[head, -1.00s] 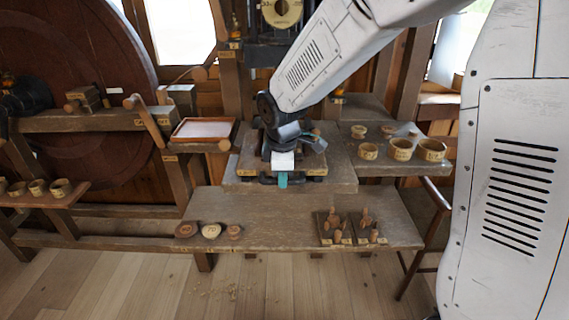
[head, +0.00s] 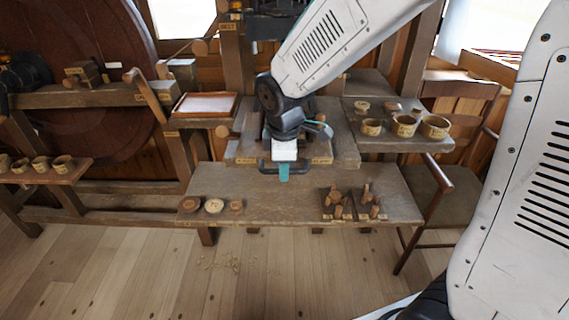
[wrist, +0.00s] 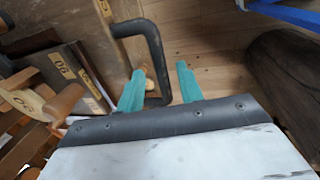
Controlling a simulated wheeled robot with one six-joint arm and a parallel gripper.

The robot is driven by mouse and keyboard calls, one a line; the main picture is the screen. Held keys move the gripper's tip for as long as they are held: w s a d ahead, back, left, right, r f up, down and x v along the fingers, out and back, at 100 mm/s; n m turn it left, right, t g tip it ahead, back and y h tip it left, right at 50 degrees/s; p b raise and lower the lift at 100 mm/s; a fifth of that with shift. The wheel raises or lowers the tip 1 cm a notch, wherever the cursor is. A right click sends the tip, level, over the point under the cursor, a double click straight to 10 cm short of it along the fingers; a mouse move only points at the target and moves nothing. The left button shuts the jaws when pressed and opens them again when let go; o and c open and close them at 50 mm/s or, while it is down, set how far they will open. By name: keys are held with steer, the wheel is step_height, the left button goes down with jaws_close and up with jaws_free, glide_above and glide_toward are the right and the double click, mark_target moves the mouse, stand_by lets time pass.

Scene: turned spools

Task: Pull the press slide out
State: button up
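The press slide (head: 243,150) is a wooden board with pale label plates on its front edge, on the upper shelf of the bench. A black D-shaped handle (head: 312,171) projects from its front, past the shelf edge. My gripper (head: 284,172) is at the handle's middle, pointing down, with teal fingers. In the wrist view my gripper (wrist: 160,78) has its fingers apart. The handle's bar (wrist: 158,60) runs between them, with a gap to the right finger. The left finger is on the slide's side and overlaps the handle's near end. Contact cannot be told.
The lower bench (head: 285,195) holds several round wooden pieces at left and pegged stands (head: 345,205) at right. Cups (head: 403,125) stand on the right shelf. A tray (head: 206,104) is left of the slide. A chair (head: 440,190) stands at right.

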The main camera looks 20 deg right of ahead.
step_height(320, 180, up, 8)
steer(key=s, duration=0.1)
steer(key=shift+s+a+f, duration=0.2)
stand_by(0.3)
stand_by(0.4)
steer(key=s+d+r+m, duration=0.1)
steer(key=s+d+m, duration=0.2)
steer(key=s+m, duration=0.2)
steer(key=s+d+r+m, duration=0.2)
steer(key=s+d+m, duration=0.2)
steer(key=s, duration=0.6)
steer(key=s+d+r+m, duration=0.1)
steer(key=s+d+m, duration=0.2)
steer(key=s+m, duration=0.2)
steer(key=s, duration=0.2)
steer(key=shift+s+d+r+m+g+y, duration=0.15)
steer(key=shift+s+r+m+g+y, duration=0.15)
steer(key=shift+s+g, duration=0.1)
stand_by(0.8)
